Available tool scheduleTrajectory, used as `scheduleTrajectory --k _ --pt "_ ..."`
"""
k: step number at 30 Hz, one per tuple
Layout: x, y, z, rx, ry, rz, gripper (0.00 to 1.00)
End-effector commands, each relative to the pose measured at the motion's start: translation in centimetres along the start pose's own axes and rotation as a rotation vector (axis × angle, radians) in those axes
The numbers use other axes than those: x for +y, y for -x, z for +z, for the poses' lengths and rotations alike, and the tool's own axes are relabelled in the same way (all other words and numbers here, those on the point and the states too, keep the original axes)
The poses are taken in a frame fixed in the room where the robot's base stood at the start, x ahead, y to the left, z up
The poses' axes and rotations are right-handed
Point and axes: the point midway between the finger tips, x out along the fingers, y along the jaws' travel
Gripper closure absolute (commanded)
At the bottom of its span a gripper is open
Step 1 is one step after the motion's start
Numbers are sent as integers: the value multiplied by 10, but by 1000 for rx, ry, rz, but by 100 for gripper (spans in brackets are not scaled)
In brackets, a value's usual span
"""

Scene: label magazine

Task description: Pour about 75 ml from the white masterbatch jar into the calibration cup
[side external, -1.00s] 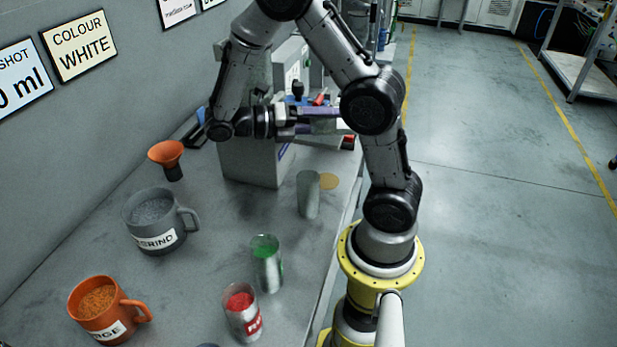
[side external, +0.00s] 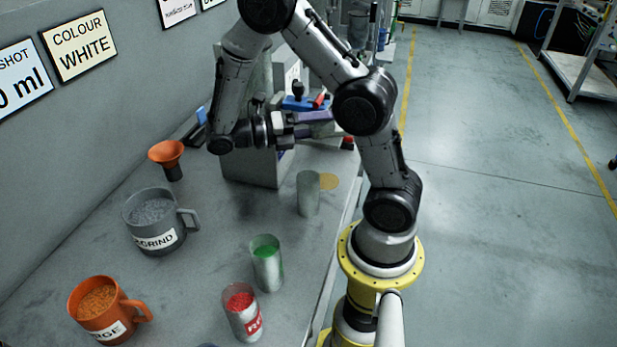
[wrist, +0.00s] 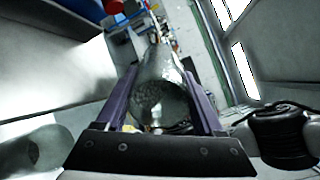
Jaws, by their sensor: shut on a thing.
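My gripper (side external: 317,124) is shut on a silver, jar-like cylinder, held above the bench near the grey box-shaped machine. A plain silver cup (side external: 308,195), apparently the calibration cup, stands upright on the bench below and apart from my gripper. Whether anything is in it cannot be seen.
A tan disc (side external: 329,181) lies beside the cup. A green jar (side external: 266,265), a red jar (side external: 242,313), a grey regrind mug (side external: 152,222), an orange mug (side external: 98,310) and an orange funnel (side external: 167,153) stand on the bench. The grey machine (side external: 250,165) is close below my wrist.

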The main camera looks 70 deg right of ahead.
Motion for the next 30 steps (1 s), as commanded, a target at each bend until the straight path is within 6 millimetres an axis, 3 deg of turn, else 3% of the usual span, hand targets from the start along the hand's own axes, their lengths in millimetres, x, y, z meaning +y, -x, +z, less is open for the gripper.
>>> scheduleTrajectory --k 30 --pt "-3 4 2 -57 1 -98 95"
